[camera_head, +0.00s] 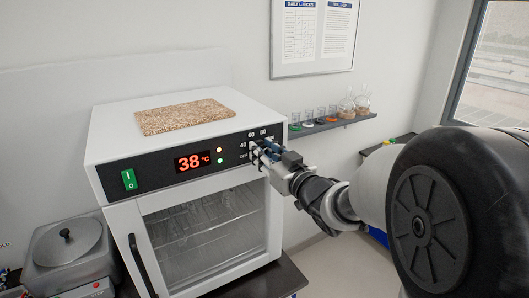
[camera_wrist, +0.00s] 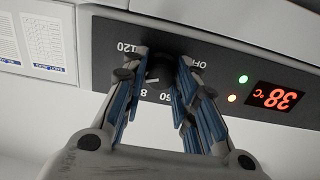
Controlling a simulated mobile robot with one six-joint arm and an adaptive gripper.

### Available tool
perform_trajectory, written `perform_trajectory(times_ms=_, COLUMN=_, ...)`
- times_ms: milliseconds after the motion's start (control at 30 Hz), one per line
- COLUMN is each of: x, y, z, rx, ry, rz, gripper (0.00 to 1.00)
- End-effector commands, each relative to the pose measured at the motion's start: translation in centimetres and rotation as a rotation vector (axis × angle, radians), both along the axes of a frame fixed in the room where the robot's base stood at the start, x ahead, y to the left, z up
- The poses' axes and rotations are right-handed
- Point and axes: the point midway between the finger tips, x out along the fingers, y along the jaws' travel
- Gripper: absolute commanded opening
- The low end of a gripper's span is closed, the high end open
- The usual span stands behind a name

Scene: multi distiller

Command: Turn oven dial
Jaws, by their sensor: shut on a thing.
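The white oven (camera_head: 112,159) stands on a dark bench, its glass door shut. Its black control panel (camera_head: 150,177) carries a red display (camera_head: 193,161) reading 38 °C, a green switch (camera_head: 129,180) and two small lights. The dial is at the panel's right end, mostly hidden by my gripper (camera_head: 262,150) in the head view. In the wrist view the black dial (camera_wrist: 160,70) sits between the blue-padded fingers of my gripper (camera_wrist: 162,72), which is shut on it. Numbers and OFF show around the dial, upside down there. Its exact setting is hard to read.
A cork-like slab (camera_head: 184,116) lies on the oven top. A wall shelf (camera_head: 335,127) with several small glass vessels is behind my gripper. A grey lidded device (camera_head: 68,250) stands left of the oven. A framed notice (camera_head: 314,40) hangs above.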

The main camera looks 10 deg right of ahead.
Motion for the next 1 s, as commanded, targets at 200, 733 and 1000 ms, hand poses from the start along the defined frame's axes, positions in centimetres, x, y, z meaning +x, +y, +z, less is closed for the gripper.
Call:
perform_trajectory(times_ms=200, x=0.1, y=0.0, z=0.3, rx=0.000, ry=-0.007, rz=0.000, gripper=0.34)
perform_trajectory(times_ms=733, x=-0.1, y=0.0, z=0.1, rx=-0.002, ry=-0.002, rz=0.000, gripper=0.48)
perform_trajectory(times_ms=1000, x=-3.6, y=-1.3, z=0.2, rx=-0.002, ry=-0.003, rz=-0.003, gripper=0.48)
